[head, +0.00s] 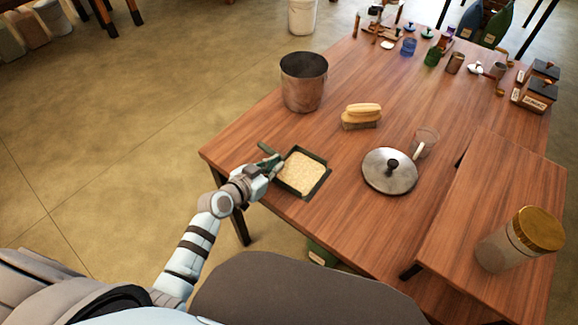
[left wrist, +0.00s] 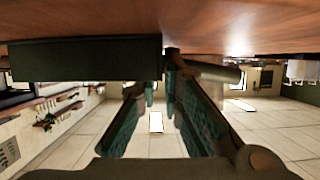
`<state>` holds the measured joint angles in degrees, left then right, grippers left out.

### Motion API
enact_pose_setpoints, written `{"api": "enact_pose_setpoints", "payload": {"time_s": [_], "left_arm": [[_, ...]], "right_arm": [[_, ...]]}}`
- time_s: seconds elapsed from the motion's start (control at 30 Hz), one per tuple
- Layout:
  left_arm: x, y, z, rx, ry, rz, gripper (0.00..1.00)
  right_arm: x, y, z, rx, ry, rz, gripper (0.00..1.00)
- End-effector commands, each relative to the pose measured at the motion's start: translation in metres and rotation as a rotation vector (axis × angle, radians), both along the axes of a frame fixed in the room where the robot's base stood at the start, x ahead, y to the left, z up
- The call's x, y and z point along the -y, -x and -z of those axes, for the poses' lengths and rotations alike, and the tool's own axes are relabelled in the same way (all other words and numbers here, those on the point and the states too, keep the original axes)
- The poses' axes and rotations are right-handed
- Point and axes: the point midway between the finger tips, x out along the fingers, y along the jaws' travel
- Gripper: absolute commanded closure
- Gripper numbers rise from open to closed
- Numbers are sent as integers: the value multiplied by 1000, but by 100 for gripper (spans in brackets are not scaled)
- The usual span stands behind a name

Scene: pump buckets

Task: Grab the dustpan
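The dustpan (head: 326,185) is a dark green, shallow square pan holding pale grainy material. It lies on the wooden table near its front left edge. A short dark handle (head: 266,149) shows at its left side. My left gripper (head: 270,165) is beside that left side, close to the handle. In the left wrist view the dark side of the pan (left wrist: 85,60) is at upper left, and a dark rod-like part (left wrist: 215,70) lies by the fingertips. The two fingers (left wrist: 158,95) stand apart with floor visible between them. Contact with the handle is unclear. My right gripper is out of view.
A gold-capped jar (head: 505,245) stands on the raised board at right. Small items crowd the far end.

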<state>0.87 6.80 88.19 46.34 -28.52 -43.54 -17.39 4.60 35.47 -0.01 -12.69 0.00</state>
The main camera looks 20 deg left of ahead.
Motion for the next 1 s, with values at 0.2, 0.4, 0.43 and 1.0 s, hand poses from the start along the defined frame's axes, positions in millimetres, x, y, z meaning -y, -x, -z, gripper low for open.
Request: {"api": "enact_pose_setpoints", "payload": {"time_s": [0.2, 0.4, 0.43, 1.0], "left_arm": [[1, -2, 1, 0, 0, 0, 92], [1, -2, 1, 0, 0, 0, 100], [1, -2, 1, 0, 0, -1, 100], [0, -3, -68, 6, -3, 0, 100]], "right_arm": [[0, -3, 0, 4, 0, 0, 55], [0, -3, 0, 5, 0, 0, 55], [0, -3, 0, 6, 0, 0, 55], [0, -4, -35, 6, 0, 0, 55]]}}
